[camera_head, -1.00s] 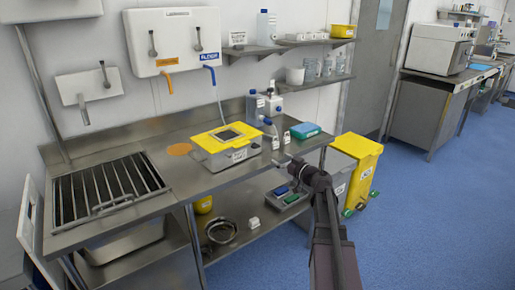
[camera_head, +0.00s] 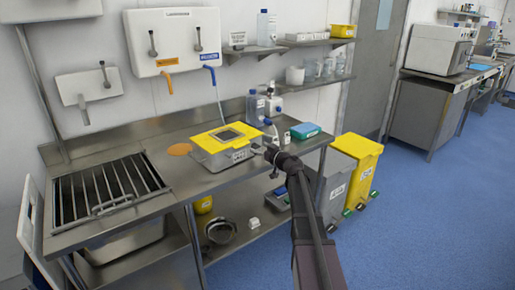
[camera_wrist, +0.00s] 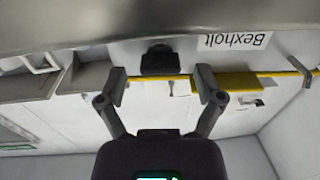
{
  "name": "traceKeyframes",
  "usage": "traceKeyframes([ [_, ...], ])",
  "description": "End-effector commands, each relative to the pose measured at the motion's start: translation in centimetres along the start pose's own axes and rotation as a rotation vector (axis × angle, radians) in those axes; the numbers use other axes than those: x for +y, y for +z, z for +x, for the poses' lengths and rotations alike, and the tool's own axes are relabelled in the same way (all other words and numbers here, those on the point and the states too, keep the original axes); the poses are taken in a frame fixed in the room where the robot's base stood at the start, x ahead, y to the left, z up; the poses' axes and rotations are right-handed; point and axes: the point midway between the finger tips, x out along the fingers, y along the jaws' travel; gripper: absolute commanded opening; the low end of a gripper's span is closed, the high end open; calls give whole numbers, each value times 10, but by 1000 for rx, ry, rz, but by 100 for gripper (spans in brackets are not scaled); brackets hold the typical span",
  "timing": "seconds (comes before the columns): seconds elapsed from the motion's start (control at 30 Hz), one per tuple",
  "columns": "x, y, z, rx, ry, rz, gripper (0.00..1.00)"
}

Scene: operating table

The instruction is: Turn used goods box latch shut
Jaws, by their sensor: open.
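The used goods box (camera_head: 222,157) is a grey box with a yellow lid (camera_head: 225,136) on the steel counter. My gripper (camera_head: 268,152) is at the right side of the box, near the counter's front edge. In the wrist view, which looks upside down, the box face (camera_wrist: 210,50) has a label reading Bexholt and a thin yellow lid edge. A black latch-like part (camera_wrist: 160,60) shows between my open, empty fingers (camera_wrist: 160,85). I cannot tell whether the fingers touch it. The latch is not distinct in the head view.
The steel counter (camera_head: 150,150) also holds a teal box (camera_head: 305,130) and bottles (camera_head: 257,105) behind my gripper. A sink with a rack (camera_head: 108,188) is at the left. Grey and yellow bins (camera_head: 358,165) stand at the right. The blue floor (camera_head: 430,220) is open.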

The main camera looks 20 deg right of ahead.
Motion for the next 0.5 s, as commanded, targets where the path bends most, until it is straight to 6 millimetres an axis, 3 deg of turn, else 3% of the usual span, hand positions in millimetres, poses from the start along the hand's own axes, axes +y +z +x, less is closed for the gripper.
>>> traceKeyframes([
  [0.2,0,0,10,0,0,0,86],
  [0.5,0,0,10,0,0,0,83],
])
